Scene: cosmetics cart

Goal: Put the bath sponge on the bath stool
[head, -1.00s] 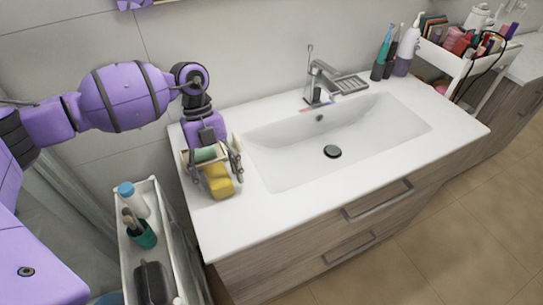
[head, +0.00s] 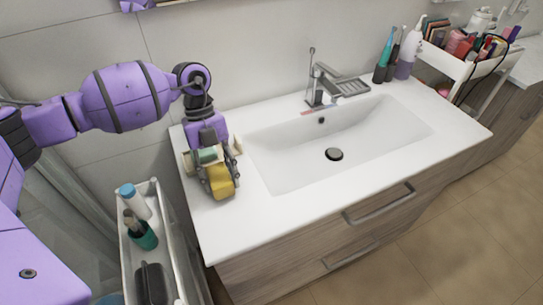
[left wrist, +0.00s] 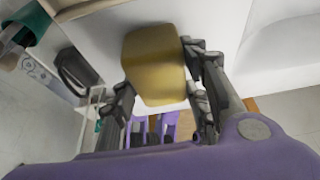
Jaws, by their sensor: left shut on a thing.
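The yellow bath sponge (head: 221,181) is on the left end of the white sink counter. My left gripper (head: 219,172) comes down over it from behind and is shut on it, one finger on each side. In the left wrist view the sponge (left wrist: 154,62) sits between the fingers of my left gripper (left wrist: 160,82). I cannot tell whether the sponge still touches the counter. I see no bath stool in these views. My right gripper is not in view.
A green item (head: 207,154) in a pale holder is right behind the sponge. The basin (head: 300,160) lies to the right. A narrow white cart (head: 181,262) with a bottle (head: 134,201) and a green cup (head: 143,236) stands below left. The counter's front strip is clear.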

